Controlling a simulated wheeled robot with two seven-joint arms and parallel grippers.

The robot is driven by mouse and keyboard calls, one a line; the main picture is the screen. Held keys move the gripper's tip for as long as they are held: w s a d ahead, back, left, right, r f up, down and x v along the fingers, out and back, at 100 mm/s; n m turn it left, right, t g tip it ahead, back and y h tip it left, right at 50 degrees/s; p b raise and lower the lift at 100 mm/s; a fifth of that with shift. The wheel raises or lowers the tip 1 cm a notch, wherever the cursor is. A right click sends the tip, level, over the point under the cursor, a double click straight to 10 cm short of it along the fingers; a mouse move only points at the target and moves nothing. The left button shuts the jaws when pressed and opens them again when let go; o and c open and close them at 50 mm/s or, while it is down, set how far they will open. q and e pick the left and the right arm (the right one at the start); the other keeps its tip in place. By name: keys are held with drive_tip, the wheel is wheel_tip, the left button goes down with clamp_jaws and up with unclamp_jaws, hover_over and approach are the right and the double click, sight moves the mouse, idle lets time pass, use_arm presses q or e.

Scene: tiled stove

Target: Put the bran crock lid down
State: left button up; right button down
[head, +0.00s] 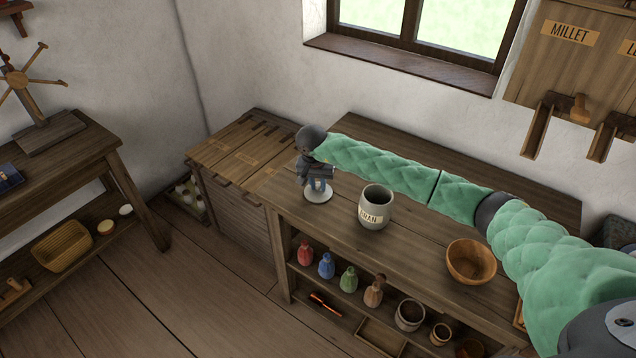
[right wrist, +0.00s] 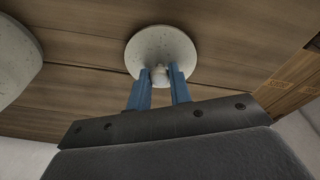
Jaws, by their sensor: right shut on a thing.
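The bran crock (head: 376,208) stands upright and open on the wooden counter, its label facing front. Its pale round lid (head: 317,195) is to the left of the crock, at the counter's left part. My right gripper (head: 318,186) points down over the lid. In the right wrist view the blue fingers (right wrist: 158,88) are shut on the small knob of the lid (right wrist: 161,48). I cannot tell whether the lid touches the counter. The crock's side also shows at the left of the wrist view (right wrist: 15,58). My left gripper is not in view.
A wooden bowl (head: 471,262) stands on the counter (head: 420,235) to the right of the crock. A slatted wooden chest (head: 232,150) adjoins the counter's left end. Several coloured bottles (head: 326,265) and pots sit on the shelf below. My right arm spans above the counter's back.

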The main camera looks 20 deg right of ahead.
drive_tip(key=c, duration=1.3)
unclamp_jaws()
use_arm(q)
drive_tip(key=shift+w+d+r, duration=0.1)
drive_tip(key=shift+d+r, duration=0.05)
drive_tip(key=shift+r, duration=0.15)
use_arm(e)
drive_tip(key=shift+r, duration=0.1)
